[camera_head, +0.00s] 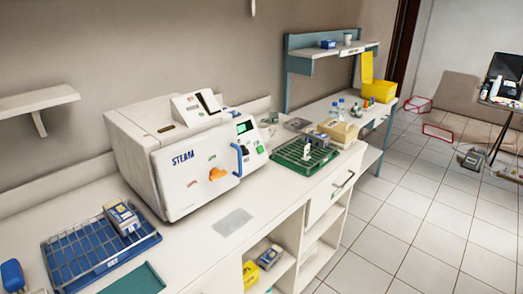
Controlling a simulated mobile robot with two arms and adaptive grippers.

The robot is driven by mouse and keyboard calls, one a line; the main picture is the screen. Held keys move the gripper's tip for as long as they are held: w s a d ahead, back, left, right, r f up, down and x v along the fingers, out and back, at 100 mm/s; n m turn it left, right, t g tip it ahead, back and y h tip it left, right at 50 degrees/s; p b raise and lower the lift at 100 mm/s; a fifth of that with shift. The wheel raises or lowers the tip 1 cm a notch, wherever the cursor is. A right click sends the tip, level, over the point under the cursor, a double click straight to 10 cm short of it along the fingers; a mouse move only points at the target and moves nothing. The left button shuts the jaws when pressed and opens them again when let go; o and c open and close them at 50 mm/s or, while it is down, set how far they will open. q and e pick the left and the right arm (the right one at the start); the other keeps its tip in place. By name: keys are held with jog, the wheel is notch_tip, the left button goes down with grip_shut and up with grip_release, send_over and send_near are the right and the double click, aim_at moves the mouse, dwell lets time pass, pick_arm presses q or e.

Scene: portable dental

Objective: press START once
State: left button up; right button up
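A white steam sterilizer (165,135) marked STEAM stands on the counter in the head view. Its front has an orange knob (217,174) and a vertical blue handle (237,160). The control panel at its right end has a lit green display (244,127) and a green button (260,149) below it. The lettering beside the buttons is too small to read, so I cannot tell which is labelled START. Neither of my grippers is in view.
A blue wire tray (75,262) holding a box (122,218) lies on the counter at left. A green rack (290,153) with items stands right of the sterilizer. A grey mat (232,222) lies in front. The tiled floor (410,225) at right is largely clear.

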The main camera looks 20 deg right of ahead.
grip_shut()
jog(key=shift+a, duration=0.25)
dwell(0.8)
